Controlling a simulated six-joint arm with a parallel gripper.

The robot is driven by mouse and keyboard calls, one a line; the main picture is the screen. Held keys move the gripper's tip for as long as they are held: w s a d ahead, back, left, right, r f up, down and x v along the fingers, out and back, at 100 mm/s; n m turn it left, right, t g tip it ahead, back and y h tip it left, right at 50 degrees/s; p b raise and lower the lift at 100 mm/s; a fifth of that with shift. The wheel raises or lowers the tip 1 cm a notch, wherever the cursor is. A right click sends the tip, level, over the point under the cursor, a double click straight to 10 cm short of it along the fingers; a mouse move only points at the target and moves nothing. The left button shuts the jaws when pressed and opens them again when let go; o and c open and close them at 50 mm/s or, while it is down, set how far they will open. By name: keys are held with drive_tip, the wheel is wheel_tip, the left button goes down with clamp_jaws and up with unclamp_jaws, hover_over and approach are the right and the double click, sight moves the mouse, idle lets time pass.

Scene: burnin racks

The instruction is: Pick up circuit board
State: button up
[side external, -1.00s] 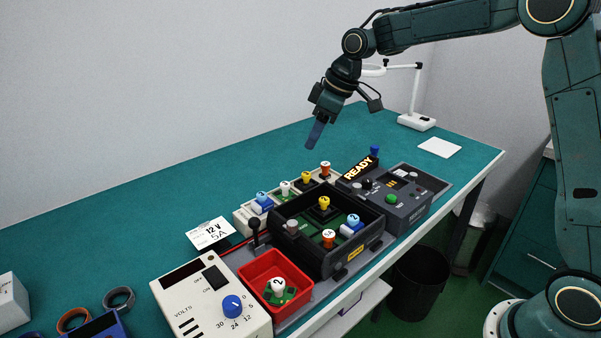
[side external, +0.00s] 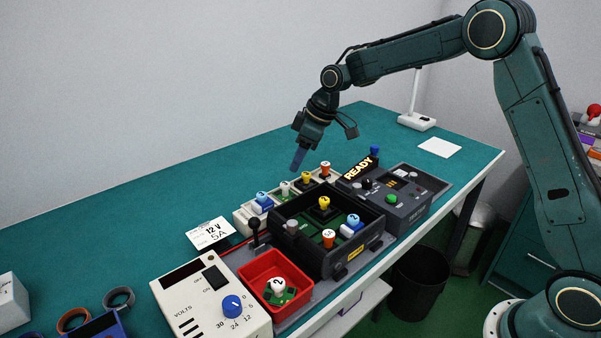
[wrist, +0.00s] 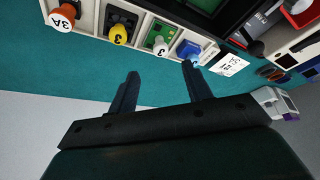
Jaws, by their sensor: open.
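My gripper (side external: 298,160) is open and empty in the side view, in the air behind the row of boards. In the wrist view its two fingers (wrist: 160,80) stand apart with nothing between them. Circuit boards with knobs stand in a pale rack: one with a blue knob (side external: 262,198), one with a white knob (side external: 285,188), one with a yellow knob (side external: 306,177) and one with an orange knob (side external: 326,169). The wrist view shows the orange (wrist: 63,16), yellow (wrist: 119,34), white (wrist: 160,46) and blue (wrist: 189,50) knobs. Which board the task means cannot be told.
A black open box (side external: 317,262) holds more knobbed boards. A red tray (side external: 258,293) holds a green board with a white knob (side external: 277,284). A tester (side external: 409,191) beside a READY sign (side external: 361,168) and a power supply (side external: 205,315) flank them.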

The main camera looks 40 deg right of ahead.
sight(287, 184)
drive_tip(key=shift+x, duration=1.75)
drive_tip(key=shift+f, duration=0.1)
drive_tip(key=shift+x, duration=2.55)
drive_tip(key=shift+s, duration=0.1)
drive_tip(key=c, duration=1.1)
